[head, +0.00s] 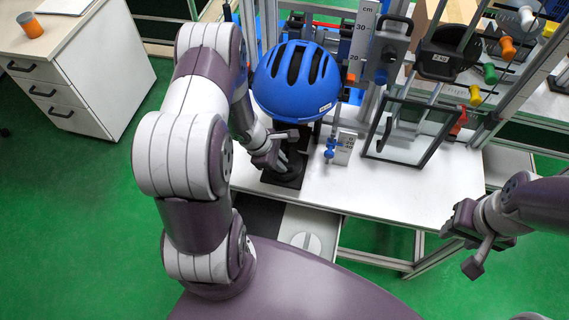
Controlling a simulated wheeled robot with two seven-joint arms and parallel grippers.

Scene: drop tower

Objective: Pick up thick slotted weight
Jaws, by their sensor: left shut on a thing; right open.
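My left gripper (274,152) is over the worktable, just below the blue helmet and beside the black stand under it. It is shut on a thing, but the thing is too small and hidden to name. My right gripper (474,246) is open and empty, over the green floor off the table's front right corner.
The blue helmet (296,82) sits on a black stand (284,178). A scaled upright (362,38), a small blue-knobbed fixture (340,149) and a framed clear panel (410,146) stand further right. The white table's front right (420,195) is clear. A drawer cabinet (85,75) stands left.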

